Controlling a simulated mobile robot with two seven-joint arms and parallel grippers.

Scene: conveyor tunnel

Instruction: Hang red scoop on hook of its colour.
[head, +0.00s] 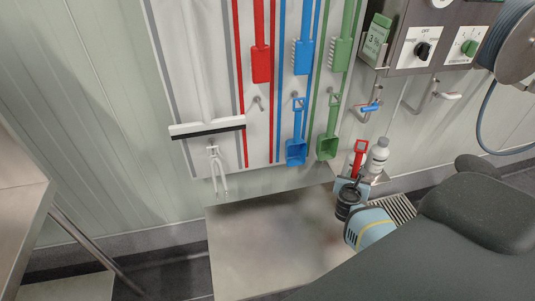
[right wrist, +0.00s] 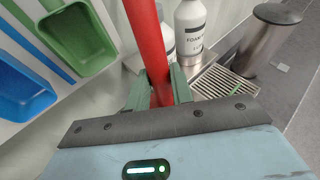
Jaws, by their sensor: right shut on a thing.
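The red scoop (head: 357,165) is at my right gripper (head: 358,182), with its square handle loop at the top in the head view. In the right wrist view the gripper (right wrist: 159,88) is shut on the red handle (right wrist: 150,45), between its green fingers. The scoop's pan is not visible. A bare hook (head: 258,102) sits on the wall panel in the red-lined strip, below a red brush (head: 261,64), up and left of the gripper. My left gripper is not in view.
A blue scoop (head: 297,151) and a green scoop (head: 327,147) hang right of the bare hook. White bottles (head: 377,155) stand close behind the gripper. A control box (head: 440,40) and taps are at upper right. A steel surface (head: 260,245) below is clear.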

